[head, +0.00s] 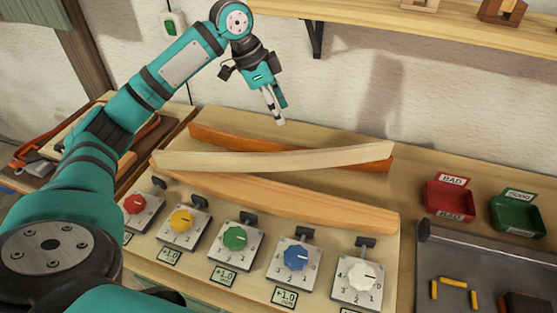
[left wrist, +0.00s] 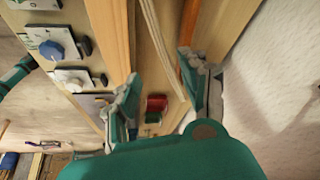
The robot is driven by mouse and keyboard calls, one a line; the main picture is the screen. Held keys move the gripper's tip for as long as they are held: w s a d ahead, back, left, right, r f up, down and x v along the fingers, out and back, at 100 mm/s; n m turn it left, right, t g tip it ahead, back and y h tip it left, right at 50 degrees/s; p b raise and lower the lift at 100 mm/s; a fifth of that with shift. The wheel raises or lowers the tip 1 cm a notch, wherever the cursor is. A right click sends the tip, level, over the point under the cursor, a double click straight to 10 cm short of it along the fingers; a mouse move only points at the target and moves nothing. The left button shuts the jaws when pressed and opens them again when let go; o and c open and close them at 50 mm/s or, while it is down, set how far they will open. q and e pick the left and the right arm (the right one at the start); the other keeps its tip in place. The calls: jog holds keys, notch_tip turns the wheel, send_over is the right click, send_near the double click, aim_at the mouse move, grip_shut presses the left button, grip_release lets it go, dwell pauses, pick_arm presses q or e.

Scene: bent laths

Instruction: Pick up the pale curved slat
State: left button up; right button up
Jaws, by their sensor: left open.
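The pale curved slat (head: 270,159) is a long cream lath, bowed along its length. It lies across a darker orange slat (head: 225,138) and above a light-orange slat (head: 290,200) on the wooden bench. My left gripper (head: 275,118) is open and empty, fingers pointing down, above the back of the slats near the wall. In the left wrist view the pale slat (left wrist: 160,50) runs between the two open fingers (left wrist: 160,68), apparently beyond them; I cannot tell the exact gap. My right gripper is not in view.
Several coloured dials, including a blue one (head: 296,257), stand along the bench front. A red bin (head: 449,200) and a green bin (head: 516,213) stand at the right beside a grey tray (head: 480,250). A wooden shelf (head: 420,27) juts from the wall above.

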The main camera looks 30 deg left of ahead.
pick_arm(q)
jog(key=p, duration=0.2)
send_near(296, 153)
jog(key=x, duration=0.5)
jog(key=shift+w+d, duration=0.2)
jog(key=shift+d, duration=0.15)
jog(key=shift+f, duration=0.45)
jog(key=p+x, duration=0.1)
jog(key=x, duration=0.2)
jog(key=shift+w+f+p, duration=0.1)
jog(key=shift+f+p, duration=0.2)
jog(key=shift+f, duration=0.15)
jog(key=shift+w+d+f, duration=0.1)
jog(key=shift+w+f, duration=0.05)
jog(key=shift+f, duration=0.35)
jog(key=shift+f+p, duration=0.1)
jog(key=shift+p, duration=0.2)
jog(key=shift+f, duration=0.1)
grip_shut()
